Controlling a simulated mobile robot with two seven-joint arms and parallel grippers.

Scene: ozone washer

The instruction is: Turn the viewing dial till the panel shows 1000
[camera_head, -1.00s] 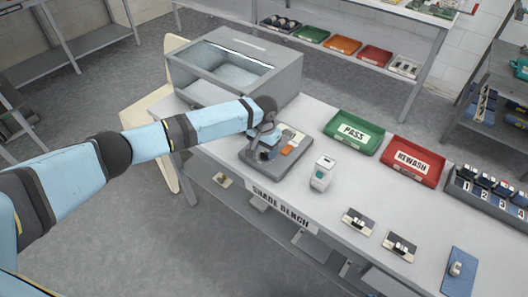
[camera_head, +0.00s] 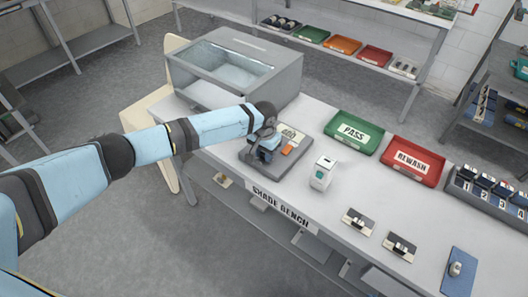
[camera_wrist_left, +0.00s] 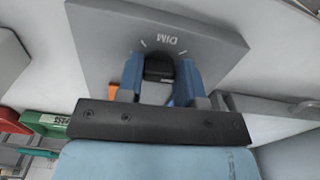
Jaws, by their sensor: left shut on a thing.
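The viewing dial (camera_wrist_left: 159,69) is a dark knob on a grey plate (camera_wrist_left: 100,40) marked DIM in the left wrist view. The blue fingers of my left gripper (camera_wrist_left: 160,78) are shut on it, one on each side. In the head view my left gripper (camera_head: 265,152) is over the grey dial unit (camera_head: 291,161) on the bench, and the dial is hidden behind it. A small pale patch with dark marks (camera_head: 289,133) and an orange piece (camera_head: 288,150) show on the unit. The reading is too small to make out. My right gripper is out of view.
A white dispenser-like box (camera_head: 323,172) stands right of the unit. A green PASS tray (camera_head: 368,123) and a red REWASH tray (camera_head: 434,153) lie farther right. A grey open washer tank (camera_head: 285,90) is behind.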

